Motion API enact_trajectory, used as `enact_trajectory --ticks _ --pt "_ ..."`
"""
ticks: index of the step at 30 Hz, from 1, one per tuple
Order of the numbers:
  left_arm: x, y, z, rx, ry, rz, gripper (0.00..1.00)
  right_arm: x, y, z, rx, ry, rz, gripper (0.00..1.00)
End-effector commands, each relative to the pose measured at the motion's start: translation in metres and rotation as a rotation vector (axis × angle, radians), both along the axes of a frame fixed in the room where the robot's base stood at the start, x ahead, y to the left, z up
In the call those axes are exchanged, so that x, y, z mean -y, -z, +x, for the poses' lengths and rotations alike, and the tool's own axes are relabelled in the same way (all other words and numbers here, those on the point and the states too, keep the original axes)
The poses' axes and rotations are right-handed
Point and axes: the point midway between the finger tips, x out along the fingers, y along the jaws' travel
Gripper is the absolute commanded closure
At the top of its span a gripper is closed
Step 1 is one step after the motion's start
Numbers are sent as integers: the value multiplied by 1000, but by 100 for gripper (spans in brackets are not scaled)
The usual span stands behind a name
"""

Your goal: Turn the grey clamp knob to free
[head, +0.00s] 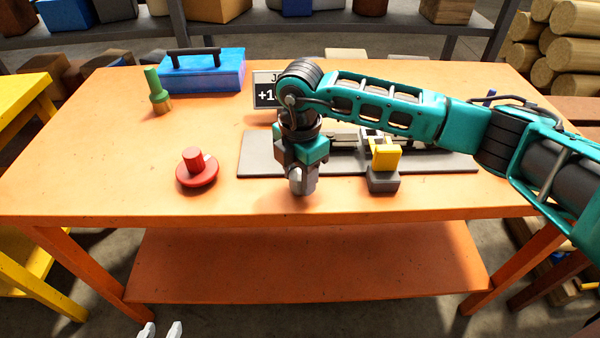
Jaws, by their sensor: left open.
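My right gripper (302,186) points down at the front left part of a grey base plate (256,165) on the orange bench. Its fingers overlap in this view, so I cannot tell whether they are open, shut or touching anything. I cannot make out the grey clamp knob; the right gripper and forearm cover part of the fixture on the plate. A yellow block (386,157) sits on a dark grey block (383,182) at the plate's front edge. My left gripper (161,331) shows only its two pale fingertips, apart and empty, low in front of the bench.
On the orange bench (90,180) are a red knobbed disc (197,172), a green-handled brush (156,92), a blue toolbox (203,73) and a partly hidden sign (266,92). The bench's front left is clear. Yellow stands (22,105) are at left, logs (562,50) at back right.

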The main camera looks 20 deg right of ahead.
Motion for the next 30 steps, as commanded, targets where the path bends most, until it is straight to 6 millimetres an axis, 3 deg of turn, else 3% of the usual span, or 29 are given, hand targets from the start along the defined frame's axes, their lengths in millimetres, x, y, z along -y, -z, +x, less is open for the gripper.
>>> enact_trajectory --ticks 10,30 --pt "0 0 0 1 0 0 57 0 0 0 0 0 0 88" --pt "0 5 1 1 -1 0 57 0 0 1 1 -107 -1 89"
